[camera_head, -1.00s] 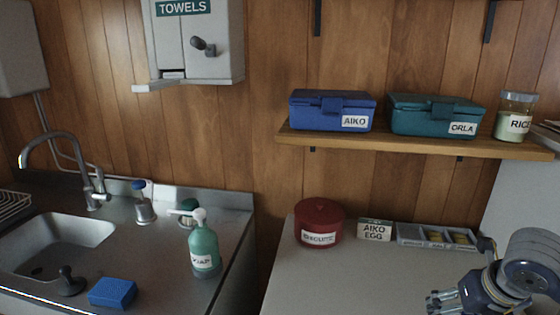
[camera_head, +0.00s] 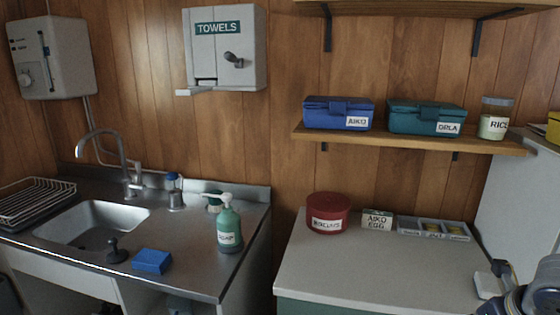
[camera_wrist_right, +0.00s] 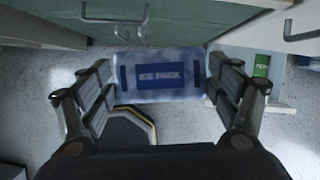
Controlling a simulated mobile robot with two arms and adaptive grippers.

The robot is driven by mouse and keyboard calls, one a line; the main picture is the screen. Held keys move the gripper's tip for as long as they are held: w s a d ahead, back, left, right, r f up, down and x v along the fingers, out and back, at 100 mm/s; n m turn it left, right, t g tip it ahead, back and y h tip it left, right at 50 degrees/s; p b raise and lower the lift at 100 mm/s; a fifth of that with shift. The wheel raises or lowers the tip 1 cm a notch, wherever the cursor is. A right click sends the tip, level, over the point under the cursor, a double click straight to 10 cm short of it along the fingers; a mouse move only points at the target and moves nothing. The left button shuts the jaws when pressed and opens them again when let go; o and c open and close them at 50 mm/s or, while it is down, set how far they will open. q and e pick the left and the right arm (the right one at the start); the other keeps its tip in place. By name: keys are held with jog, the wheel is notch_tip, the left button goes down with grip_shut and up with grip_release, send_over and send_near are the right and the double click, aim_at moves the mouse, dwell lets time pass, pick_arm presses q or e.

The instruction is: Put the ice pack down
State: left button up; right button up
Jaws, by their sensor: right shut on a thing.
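The ice pack (camera_wrist_right: 160,74) is a pale, bluish clear pack with a dark blue printed label, seen in the right wrist view. My right gripper (camera_wrist_right: 160,88) is shut on it, one finger at each end. The pack is held in front of a green cabinet front, with grey floor visible below. In the head view only part of my right arm and gripper (camera_head: 508,295) shows at the lower right corner, and I cannot clearly make out the pack there. My left gripper is in neither view.
The pale worktop (camera_head: 385,265) has a wide clear area. A green cabinet front (camera_wrist_right: 190,18) with metal handles is close to the gripper. A shelf (camera_head: 410,140) holds lunch boxes.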

jog(key=shift+w+a+f+n, duration=0.2)
jog(key=shift+f+n, duration=0.05)
jog(key=shift+n, duration=0.05)
jog(key=shift+a+f+n+y, duration=0.1)
jog(key=shift+a+n+y, duration=0.1)
jog(key=shift+n+y, duration=0.15)
jog(key=shift+s+a+f+n+y, duration=0.2)
jog(key=shift+s+a+n+y, duration=0.25)
jog(key=shift+n, duration=0.5)
jog(key=shift+s+a+f+n, duration=0.2)
jog(key=shift+a+n, duration=0.25)
jog(key=shift+n, duration=0.15)
jog(key=s+a+n+g, duration=0.2)
jog(key=a+n+g, duration=0.1)
jog(key=n, duration=0.7)
jog(key=s+a+f+n+g, duration=0.1)
jog(key=s+a+n+g, duration=0.1)
jog(key=a+n, duration=0.4)
jog(key=s+a+n+g+h, duration=0.1)
jog(key=a+n, duration=0.4)
jog(key=n, duration=1.1)
jog(key=s+g, duration=0.1)
jog(key=g, duration=0.1)
jog(key=shift+a+f+g, duration=0.25)
jog(key=shift+g, duration=0.15)
